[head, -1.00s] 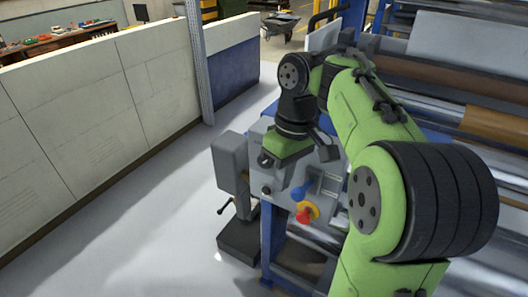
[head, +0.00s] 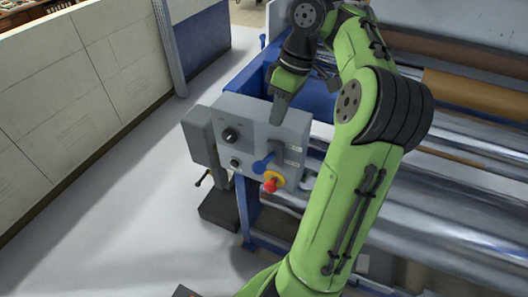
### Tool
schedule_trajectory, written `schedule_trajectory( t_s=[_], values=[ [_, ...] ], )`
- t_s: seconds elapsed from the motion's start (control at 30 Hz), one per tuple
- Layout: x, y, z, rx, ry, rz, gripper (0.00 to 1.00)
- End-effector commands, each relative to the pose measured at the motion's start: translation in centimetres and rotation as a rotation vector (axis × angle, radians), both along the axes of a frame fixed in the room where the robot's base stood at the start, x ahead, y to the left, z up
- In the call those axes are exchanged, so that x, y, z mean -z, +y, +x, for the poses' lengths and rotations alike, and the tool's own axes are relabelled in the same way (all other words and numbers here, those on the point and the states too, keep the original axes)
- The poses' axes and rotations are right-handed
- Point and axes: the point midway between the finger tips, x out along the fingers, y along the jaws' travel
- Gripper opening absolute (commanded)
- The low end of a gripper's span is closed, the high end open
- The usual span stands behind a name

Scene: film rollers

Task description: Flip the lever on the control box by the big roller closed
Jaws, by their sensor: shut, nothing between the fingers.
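The grey control box (head: 222,113) stands at the near end of the roller machine, in the middle of the head view. Its blue-knobbed lever (head: 263,164) sticks out from the lower right of the panel, pointing left and toward me. A red knob on a yellow disc (head: 271,184) sits just below the lever. My gripper (head: 279,112) is at the top edge of the box, above the lever and apart from it. Its grey fingers point down, shut and empty. They hide a little of the panel's upper right.
Black dials (head: 229,135) sit on the left of the panel. Long metal rollers (head: 460,215) run off to the right, behind my green arm. A pale low wall (head: 75,85) stands at the left, with clear floor (head: 110,210) between it and the machine.

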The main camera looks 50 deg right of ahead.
Motion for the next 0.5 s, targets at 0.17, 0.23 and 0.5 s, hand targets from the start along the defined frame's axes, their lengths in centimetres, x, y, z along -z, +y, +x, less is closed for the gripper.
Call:
schedule_trajectory(
  t_s=[0.17,0.23,0.5],
  values=[
    [1.4,0.7,0.2,-0.003,0.006,0.005,0.0],
    [2.0,0.8,0.3,-0.004,0.006,0.007,0.0],
    [6.3,1.5,0.6,0.0,-0.005,0.002,0.0]
  ],
)
